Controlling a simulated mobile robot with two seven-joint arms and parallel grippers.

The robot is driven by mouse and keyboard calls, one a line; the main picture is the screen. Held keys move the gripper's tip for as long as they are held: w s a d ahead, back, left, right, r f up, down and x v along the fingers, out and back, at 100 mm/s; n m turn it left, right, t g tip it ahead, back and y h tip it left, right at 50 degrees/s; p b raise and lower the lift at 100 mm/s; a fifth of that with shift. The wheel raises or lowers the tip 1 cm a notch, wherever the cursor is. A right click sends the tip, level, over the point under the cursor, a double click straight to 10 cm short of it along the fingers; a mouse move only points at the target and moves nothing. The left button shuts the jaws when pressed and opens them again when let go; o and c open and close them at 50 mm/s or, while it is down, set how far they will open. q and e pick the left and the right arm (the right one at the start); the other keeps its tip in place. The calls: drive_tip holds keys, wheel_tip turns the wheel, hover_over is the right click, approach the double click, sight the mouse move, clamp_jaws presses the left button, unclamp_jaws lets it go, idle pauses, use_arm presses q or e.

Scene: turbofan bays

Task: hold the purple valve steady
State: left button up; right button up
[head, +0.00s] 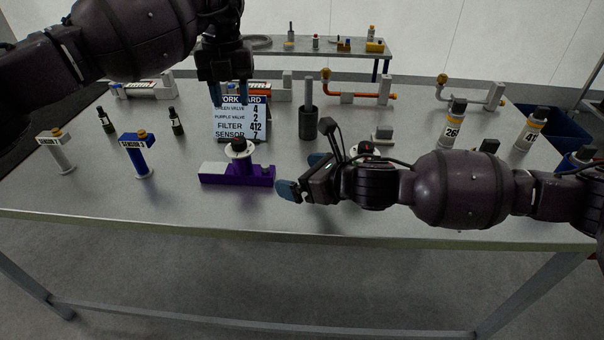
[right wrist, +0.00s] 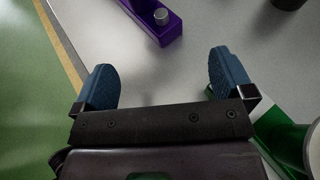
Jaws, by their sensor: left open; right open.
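My left gripper (head: 231,95) is open and hangs above and behind the valve, in front of the work card. My right gripper (head: 300,174) is open just right of the valve's right end. In the right wrist view its blue fingertips are apart, with nothing between them and the valve beyond them.
The work card (head: 256,118) stands behind the valve. A dark cylinder with a grey rod (head: 308,122) stands to its right. Sensors (head: 138,155) and small black bottles (head: 176,122) stand at left, labelled bottles (head: 452,128) at right. A green part (right wrist: 290,140) lies beside my right gripper. The table's front strip (head: 150,200) is clear.

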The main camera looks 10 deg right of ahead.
sight(267, 170)
drive_tip(key=x, duration=1)
drive_tip(key=shift+w+a+f, duration=0.1)
drive_tip(key=shift+w+a, duration=0.2)
